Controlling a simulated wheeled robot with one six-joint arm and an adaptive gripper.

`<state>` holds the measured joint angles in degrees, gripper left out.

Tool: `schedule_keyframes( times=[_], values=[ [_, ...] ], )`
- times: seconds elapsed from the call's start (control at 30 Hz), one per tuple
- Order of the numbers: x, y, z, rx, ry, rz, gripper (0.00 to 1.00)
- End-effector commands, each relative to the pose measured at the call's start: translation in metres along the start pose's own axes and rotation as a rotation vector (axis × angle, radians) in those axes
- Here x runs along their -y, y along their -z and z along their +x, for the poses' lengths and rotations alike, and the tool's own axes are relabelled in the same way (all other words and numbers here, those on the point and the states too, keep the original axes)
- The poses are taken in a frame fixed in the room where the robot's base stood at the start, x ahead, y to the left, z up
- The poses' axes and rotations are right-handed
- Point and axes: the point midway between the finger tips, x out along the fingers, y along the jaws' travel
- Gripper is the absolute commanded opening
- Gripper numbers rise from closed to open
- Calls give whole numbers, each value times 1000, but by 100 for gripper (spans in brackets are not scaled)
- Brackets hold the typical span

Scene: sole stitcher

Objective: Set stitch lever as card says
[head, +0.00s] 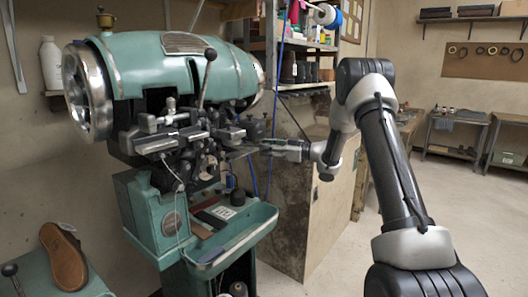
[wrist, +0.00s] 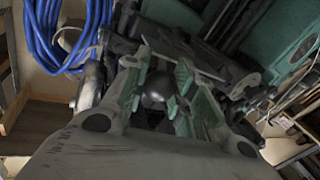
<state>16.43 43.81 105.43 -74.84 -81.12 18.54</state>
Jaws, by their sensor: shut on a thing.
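The green sole stitcher (head: 180,72) stands at the left in the head view. My gripper (head: 262,147) reaches in from the right to the side of its metal head parts. In the wrist view my gripper (wrist: 157,92) is shut on a dark round lever knob (wrist: 153,98) between its green-padded fingers. The rest of that lever is hidden behind the fingers, so its setting cannot be told. A small white card (head: 222,212) lies in the machine's green tray (head: 262,215); its print is too small to read.
A tall lever with a black knob (head: 210,54) rises from the machine's front. A brown shoe sole (head: 64,257) rests at the lower left. Shelves (head: 300,45) and a wooden panel stand behind my arm. Blue cable (wrist: 62,35) hangs near the gripper. Open floor lies at the right.

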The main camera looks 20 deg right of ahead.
Motion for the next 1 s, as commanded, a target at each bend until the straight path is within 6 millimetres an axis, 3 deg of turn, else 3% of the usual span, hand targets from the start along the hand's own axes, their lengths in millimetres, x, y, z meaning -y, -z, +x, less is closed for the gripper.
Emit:
schedule_keyframes(
  times=[0.3,0.77,0.8,0.9,1.0],
  values=[
    [-18,-5,2,-20,105,1,0],
    [-21,-4,3,-23,118,0,0],
    [-21,-4,3,-23,118,-1,28],
    [-21,-4,3,-23,118,-1,46],
    [-21,-4,3,-24,119,-1,49]
  ],
)
